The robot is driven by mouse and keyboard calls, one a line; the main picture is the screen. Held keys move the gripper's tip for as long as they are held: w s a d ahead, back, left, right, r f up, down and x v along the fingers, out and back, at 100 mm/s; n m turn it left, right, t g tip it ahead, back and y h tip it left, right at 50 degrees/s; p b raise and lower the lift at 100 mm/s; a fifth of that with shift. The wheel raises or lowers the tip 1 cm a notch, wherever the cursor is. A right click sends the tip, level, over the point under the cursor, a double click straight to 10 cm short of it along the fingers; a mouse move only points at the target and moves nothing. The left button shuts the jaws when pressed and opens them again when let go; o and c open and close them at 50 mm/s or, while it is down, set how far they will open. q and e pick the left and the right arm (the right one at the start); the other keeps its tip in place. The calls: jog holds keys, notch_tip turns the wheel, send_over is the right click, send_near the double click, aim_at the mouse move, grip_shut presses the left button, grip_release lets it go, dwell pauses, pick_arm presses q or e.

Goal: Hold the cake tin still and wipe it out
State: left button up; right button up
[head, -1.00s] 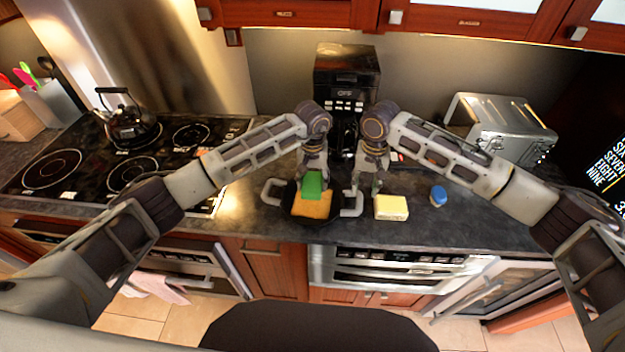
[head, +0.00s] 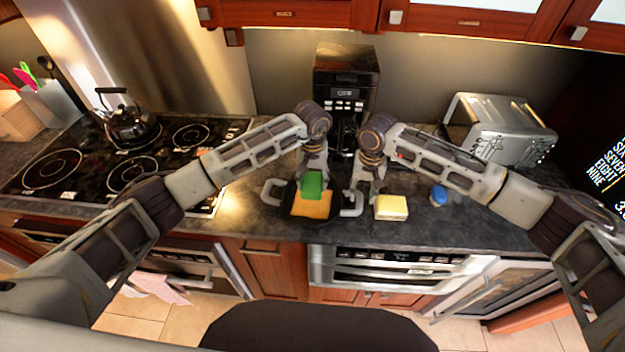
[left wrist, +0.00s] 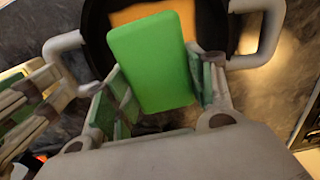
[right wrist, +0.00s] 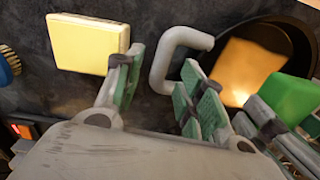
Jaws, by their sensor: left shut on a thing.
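The cake tin (head: 287,206) is a dark round pan with two pale handles, on the counter below my arms. A flat orange patch (head: 312,206) covers much of its inside. My left gripper (left wrist: 160,92) is shut on a green sponge (left wrist: 152,62), held at the tin's far side, over the orange patch's edge in the head view. Whether the sponge touches the tin floor is unclear. My right gripper (right wrist: 158,95) is open, with the tin's right handle (right wrist: 170,55) between and just beyond its fingertips. The handle also shows in the head view (head: 353,206).
A pale yellow block (head: 391,207) lies right of the tin, close to my right gripper. A blue brush-like thing (head: 438,195) lies further right. A coffee maker (head: 345,85) stands behind, a toaster (head: 500,128) back right, and a stove with a kettle (head: 128,118) left.

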aim_at(361, 201)
jog(key=shift+f, duration=2.7)
jog(key=shift+c, duration=0.5)
grip_shut()
jog(key=shift+o, duration=1.5)
grip_release()
grip_shut()
